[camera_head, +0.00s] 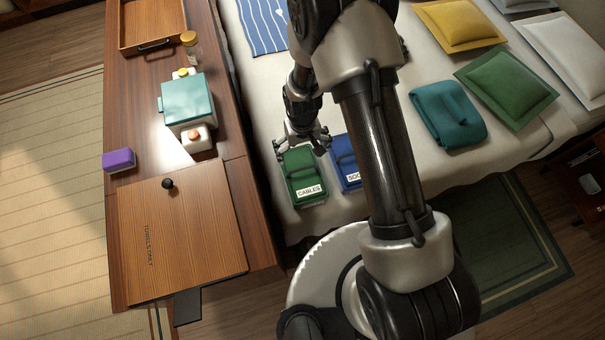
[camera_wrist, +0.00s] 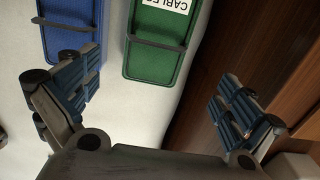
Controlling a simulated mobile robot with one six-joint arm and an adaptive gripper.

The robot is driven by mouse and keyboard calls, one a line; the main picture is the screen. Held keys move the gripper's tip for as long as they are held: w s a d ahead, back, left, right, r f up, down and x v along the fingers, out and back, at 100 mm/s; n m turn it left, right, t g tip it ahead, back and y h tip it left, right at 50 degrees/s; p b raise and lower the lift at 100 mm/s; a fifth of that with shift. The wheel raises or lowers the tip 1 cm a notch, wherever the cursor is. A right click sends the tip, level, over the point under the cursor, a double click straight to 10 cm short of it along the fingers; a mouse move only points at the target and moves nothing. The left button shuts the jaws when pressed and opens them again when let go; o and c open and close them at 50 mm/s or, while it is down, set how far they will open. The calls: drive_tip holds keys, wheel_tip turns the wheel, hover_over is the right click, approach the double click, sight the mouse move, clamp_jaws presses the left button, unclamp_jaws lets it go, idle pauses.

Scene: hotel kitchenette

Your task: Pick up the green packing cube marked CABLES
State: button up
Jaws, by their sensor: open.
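The green packing cube marked CABLES (camera_head: 304,178) lies on the white bed cover near the bed's edge. In the wrist view the green cube (camera_wrist: 157,48) shows at the top middle, with its white label cut by the frame's edge and a dark strap across it. My gripper (camera_head: 303,143) is open and hangs over the far end of the green cube. In the wrist view its fingers (camera_wrist: 157,108) are spread wide with nothing between them but bed cover. I cannot tell whether it touches the cube.
A blue packing cube (camera_head: 346,164) lies close to the right of the green one, partly hidden by my arm. A wooden desk (camera_head: 233,128) runs along the left, holding a teal-topped box (camera_head: 187,98) and a purple block (camera_head: 119,160). A folded teal towel (camera_head: 447,112) and cushions lie farther right.

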sight(303, 170)
wheel_tip(303, 170, down, 15)
drive_tip(key=b, duration=0.4)
drive_tip(key=shift+w+d+f+b, duration=0.1)
drive_tip(key=shift+w+b, duration=0.05)
drive_tip(key=shift+b, duration=0.2)
drive_tip(key=c, duration=1.8)
drive_tip(key=shift+r, duration=0.2)
